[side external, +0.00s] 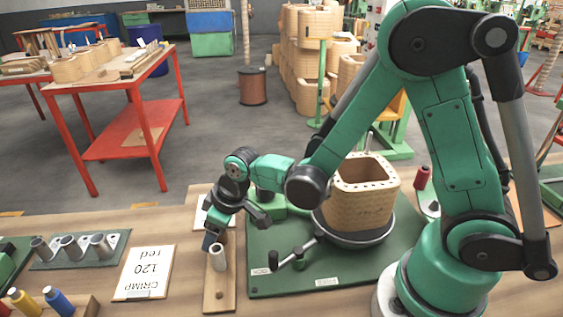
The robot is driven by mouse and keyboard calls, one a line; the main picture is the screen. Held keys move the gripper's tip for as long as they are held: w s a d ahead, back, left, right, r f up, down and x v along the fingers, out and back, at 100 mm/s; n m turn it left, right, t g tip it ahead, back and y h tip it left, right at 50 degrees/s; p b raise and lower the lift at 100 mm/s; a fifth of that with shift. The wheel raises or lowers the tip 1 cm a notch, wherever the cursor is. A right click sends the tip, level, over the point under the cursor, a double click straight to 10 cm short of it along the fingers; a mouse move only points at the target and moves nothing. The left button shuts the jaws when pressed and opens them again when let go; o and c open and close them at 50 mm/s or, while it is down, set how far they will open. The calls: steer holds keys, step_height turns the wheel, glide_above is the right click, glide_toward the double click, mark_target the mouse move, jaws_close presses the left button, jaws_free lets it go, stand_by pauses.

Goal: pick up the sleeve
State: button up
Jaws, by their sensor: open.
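A light grey metal sleeve (218,258) stands on a narrow wooden board near the table's front. The other finger is to the right, clear of the sleeve. Nothing is seen between the jaws.
A wooden coil form (361,196) stands on a round turntable over a green base plate (345,278), with a black crank (294,259) right of the sleeve. A card (145,272) reads "CRIMP 120 red". Coloured spools (57,302) stand front left.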

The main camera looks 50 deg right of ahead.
jaws_close()
steer(key=shift+r, duration=0.15)
step_height(320, 180, up, 20)
stand_by(0.8)
